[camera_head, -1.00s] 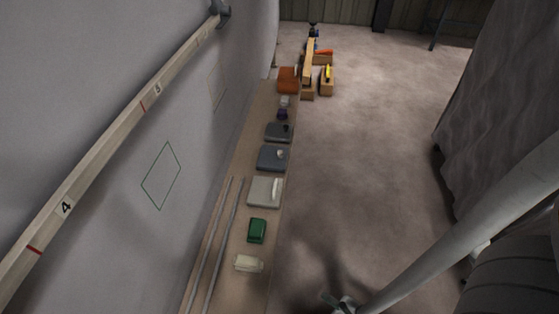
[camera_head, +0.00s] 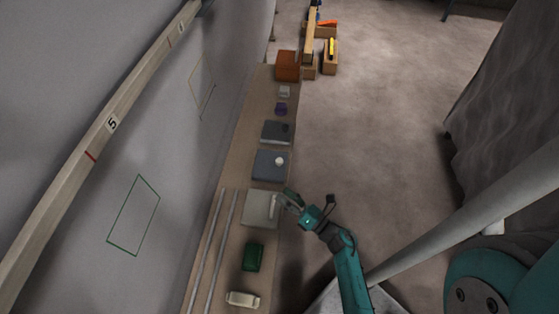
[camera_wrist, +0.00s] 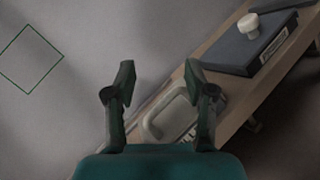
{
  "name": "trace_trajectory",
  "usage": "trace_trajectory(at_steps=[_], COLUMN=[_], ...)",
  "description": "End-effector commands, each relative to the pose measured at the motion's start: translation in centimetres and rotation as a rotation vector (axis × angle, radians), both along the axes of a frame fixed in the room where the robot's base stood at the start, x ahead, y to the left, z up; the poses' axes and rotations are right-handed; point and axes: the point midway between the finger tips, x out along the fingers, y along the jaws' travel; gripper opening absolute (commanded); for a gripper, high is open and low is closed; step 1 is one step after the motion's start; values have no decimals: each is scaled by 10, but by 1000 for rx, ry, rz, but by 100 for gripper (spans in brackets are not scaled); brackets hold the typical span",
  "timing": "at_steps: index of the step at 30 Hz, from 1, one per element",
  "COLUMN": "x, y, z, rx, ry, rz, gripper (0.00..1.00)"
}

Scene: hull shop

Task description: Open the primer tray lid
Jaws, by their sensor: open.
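Three lidded trays stand in a row on the narrow bench. The nearest is a light grey tray (camera_head: 257,207) with a pale bar handle; it also shows in the wrist view (camera_wrist: 152,122). Beyond it is a blue-grey tray (camera_head: 265,170) with a white knob, also at upper right in the wrist view (camera_wrist: 236,52). The farthest is a dark grey tray (camera_head: 272,133) with a dark knob. I cannot read which label names primer. All lids look closed. My gripper (camera_head: 284,201) is open over the light grey tray's handle side. In the wrist view its fingers (camera_wrist: 158,82) are apart, holding nothing.
A green box (camera_head: 253,257) and a cream block (camera_head: 242,299) sit nearer on the bench (camera_head: 232,182), beside two long rods. A purple item (camera_head: 281,109) and an orange box (camera_head: 288,66) are farther along.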

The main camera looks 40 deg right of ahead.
Motion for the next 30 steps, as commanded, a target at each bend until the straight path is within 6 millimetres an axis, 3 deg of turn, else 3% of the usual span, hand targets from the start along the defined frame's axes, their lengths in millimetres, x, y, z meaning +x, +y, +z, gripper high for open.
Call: trace_trajectory(at_steps=[1,6,12,20,30], x=[12,31,36,45,98], y=[-23,-77,-120,-129,-113], z=[-6,-28,-43,-46,-46], rx=[-105,-420,-637,-700,-697], ry=[-1,16,32,35,32], rz=[-3,25,62,81,81], gripper=[54,54,54,54,54])
